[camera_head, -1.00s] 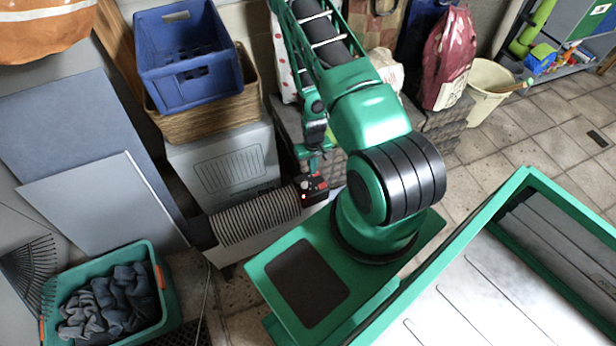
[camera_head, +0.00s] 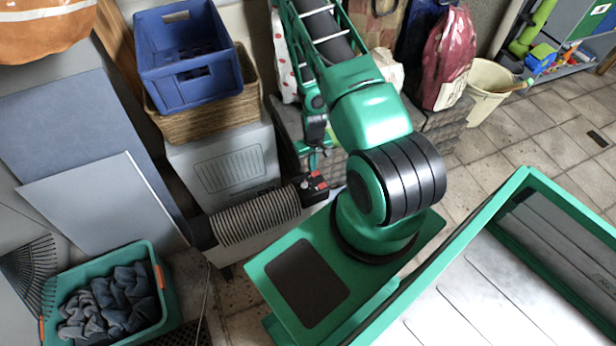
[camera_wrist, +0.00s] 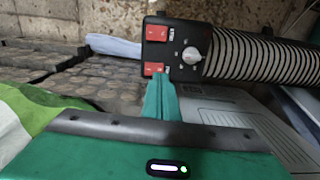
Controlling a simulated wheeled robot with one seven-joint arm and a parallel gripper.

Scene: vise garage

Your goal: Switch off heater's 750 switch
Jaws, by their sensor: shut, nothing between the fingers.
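The heater (camera_head: 255,218) is a ribbed unit with a black control panel (camera_head: 316,188) at its right end. In the wrist view the panel (camera_wrist: 174,49) carries an upper red switch (camera_wrist: 157,33), a lower red switch (camera_wrist: 152,69) and a white knob (camera_wrist: 192,55). The switch labels are too small to read. My gripper (camera_wrist: 160,82) is shut and empty, its green fingertips right at the lower red switch and partly covering it. I cannot tell whether they touch. In the head view my gripper (camera_head: 313,160) is just above the panel. No red light shows on the panel.
A grey cabinet (camera_head: 228,162) stands behind the heater, under a wicker basket (camera_head: 190,124) and blue crate (camera_head: 185,90). A teal bin (camera_head: 163,285) of dark cloths is at lower left. A red bag (camera_head: 448,60) and cream bucket (camera_head: 490,90) stand at the back right.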

